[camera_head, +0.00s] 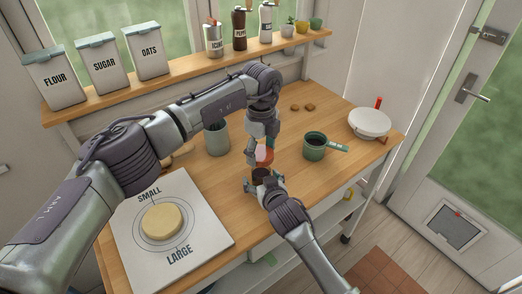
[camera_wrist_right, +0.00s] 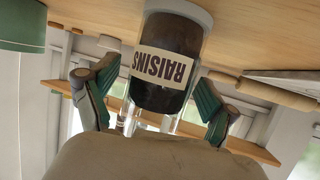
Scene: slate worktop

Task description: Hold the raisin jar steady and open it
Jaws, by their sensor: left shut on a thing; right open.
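The raisin jar stands on the wooden worktop; its dark top (camera_head: 261,174) shows in the head view. In the right wrist view the glass jar (camera_wrist_right: 168,45) appears upside down, with dark contents and a "RAISINS" label. My right gripper (camera_head: 263,182) is open, with its green-padded fingers on either side of the jar; gaps show in the right wrist view (camera_wrist_right: 150,103). My left gripper (camera_head: 259,148) comes down just behind the jar, shut on a pinkish-red round piece (camera_head: 265,156) that looks like a lid. I cannot tell whether this piece touches the jar.
A grey-green cup (camera_head: 217,139) stands left of the jar and a dark green pot (camera_head: 314,150) to the right. A white round vessel (camera_head: 369,123) is at the far right. A white board (camera_head: 204,220) with a yellow disc (camera_head: 161,222) lies front left. Canisters line the shelf (camera_head: 190,68).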

